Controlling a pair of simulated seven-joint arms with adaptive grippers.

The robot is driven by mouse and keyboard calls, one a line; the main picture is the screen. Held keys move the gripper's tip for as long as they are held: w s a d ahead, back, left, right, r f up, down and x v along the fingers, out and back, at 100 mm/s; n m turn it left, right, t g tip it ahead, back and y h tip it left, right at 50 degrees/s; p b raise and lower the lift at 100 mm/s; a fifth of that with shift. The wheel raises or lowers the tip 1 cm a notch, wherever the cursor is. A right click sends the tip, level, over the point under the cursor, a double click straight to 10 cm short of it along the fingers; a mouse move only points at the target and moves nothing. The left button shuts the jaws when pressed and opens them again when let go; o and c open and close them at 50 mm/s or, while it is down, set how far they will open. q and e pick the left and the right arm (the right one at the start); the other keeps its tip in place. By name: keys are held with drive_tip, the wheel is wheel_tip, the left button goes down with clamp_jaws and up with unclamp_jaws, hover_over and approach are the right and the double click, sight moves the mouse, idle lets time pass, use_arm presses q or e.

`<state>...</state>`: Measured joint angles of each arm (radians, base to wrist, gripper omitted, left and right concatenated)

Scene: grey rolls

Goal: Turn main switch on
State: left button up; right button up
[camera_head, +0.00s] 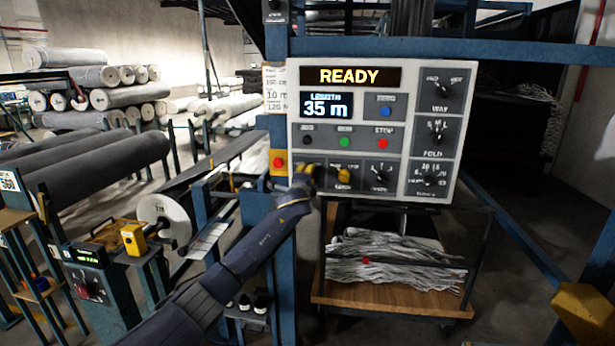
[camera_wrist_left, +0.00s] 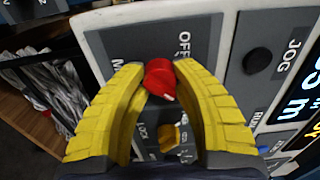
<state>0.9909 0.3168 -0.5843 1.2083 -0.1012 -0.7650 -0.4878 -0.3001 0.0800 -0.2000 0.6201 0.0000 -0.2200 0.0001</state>
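The control panel (camera_head: 370,130) stands upright in front of me, with its display reading READY. In the left wrist view, a red knob (camera_wrist_left: 159,78) sits on it beside the word OFF and a partly hidden label starting with M. My left gripper (camera_head: 303,176) is at the panel's lower left corner and hides this knob in the head view. In the left wrist view, the yellow fingers of my left gripper (camera_wrist_left: 160,72) have their tips on either side of the red knob, apparently touching it.
A yellow knob (camera_head: 343,175) is just right of my gripper. A red button (camera_head: 278,162) is to the left. Other dials (camera_head: 437,90) and buttons fill the panel. A blue post (camera_head: 283,240) stands below, beside a cart (camera_head: 390,305) of pale folded material.

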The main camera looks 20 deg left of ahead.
use_arm(q)
drive_tip(key=o, duration=0.6)
drive_tip(key=shift+s, duration=0.1)
drive_tip(key=s+d, duration=0.1)
drive_tip(key=s, duration=1)
drive_tip(key=shift+s+d, duration=0.2)
drive_tip(key=shift+s, duration=0.15)
